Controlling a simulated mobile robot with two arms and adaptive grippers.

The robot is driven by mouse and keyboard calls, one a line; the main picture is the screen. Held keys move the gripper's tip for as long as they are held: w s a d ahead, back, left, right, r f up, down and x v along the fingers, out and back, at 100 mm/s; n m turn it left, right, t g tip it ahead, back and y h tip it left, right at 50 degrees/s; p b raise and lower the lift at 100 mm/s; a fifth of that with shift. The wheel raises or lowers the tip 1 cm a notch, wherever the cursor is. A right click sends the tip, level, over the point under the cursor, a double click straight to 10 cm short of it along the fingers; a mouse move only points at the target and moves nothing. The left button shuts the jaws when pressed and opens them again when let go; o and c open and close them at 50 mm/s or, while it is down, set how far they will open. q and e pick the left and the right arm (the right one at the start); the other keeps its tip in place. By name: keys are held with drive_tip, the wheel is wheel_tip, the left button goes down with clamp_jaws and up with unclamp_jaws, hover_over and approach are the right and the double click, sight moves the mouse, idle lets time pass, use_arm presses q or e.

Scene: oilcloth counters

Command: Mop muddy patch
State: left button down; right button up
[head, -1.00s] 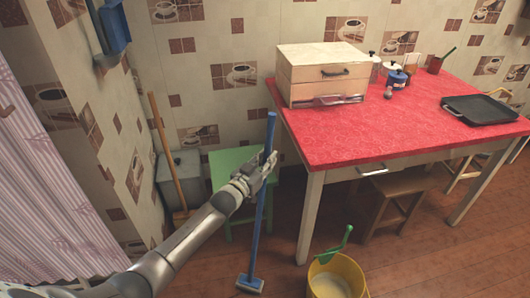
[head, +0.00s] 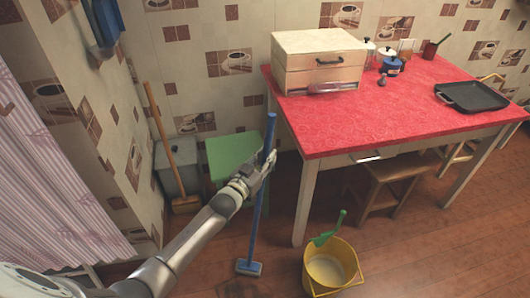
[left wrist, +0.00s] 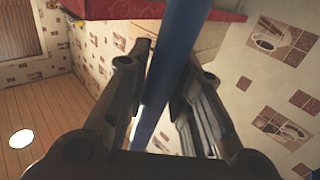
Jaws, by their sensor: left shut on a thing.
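The mop is a long blue handle (head: 256,225) standing nearly upright, with a flat blue head (head: 249,267) on or close to the floor. My left gripper (head: 264,168) is shut on the upper part of the handle. In the left wrist view the handle (left wrist: 170,80) runs between the two dark fingers (left wrist: 160,110). A yellow bucket (head: 347,281) with pale contents stands on the floor to the right of the mop head. A green-handled tool (head: 329,230) leans out of it. My right gripper is not in view.
A red-topped table (head: 400,110) stands on the right, its near leg (head: 305,205) close to the mop. A green stool (head: 232,150), a grey bin (head: 183,170) and a broom (head: 165,135) stand by the wall behind. Wooden floor is open around the bucket.

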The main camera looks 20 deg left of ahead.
use_arm(q)
drive_tip(key=shift+s+f, duration=0.15)
drive_tip(key=shift+f, duration=0.35)
drive_tip(key=shift+s+d+r+p, duration=0.1)
drive_tip(key=shift+s+d+p, duration=0.35)
drive_tip(key=shift+s, duration=0.2)
drive_tip(key=shift+s+d+f+p, duration=0.1)
drive_tip(key=shift+s+d+p, duration=0.25)
drive_tip(key=shift+s+p, duration=0.2)
drive_tip(key=shift+s+d+r+p, duration=0.1)
drive_tip(key=shift+s+d+p, duration=0.35)
drive_tip(key=shift+s, duration=0.25)
drive_tip(key=shift+s+d+r+p, duration=0.1)
drive_tip(key=shift+s+d+p, duration=0.55)
drive_tip(key=shift+s, duration=0.3)
drive_tip(key=shift+s+d+r+p, duration=0.1)
drive_tip(key=shift+s+d+p, duration=0.45)
drive_tip(key=shift+s, duration=0.35)
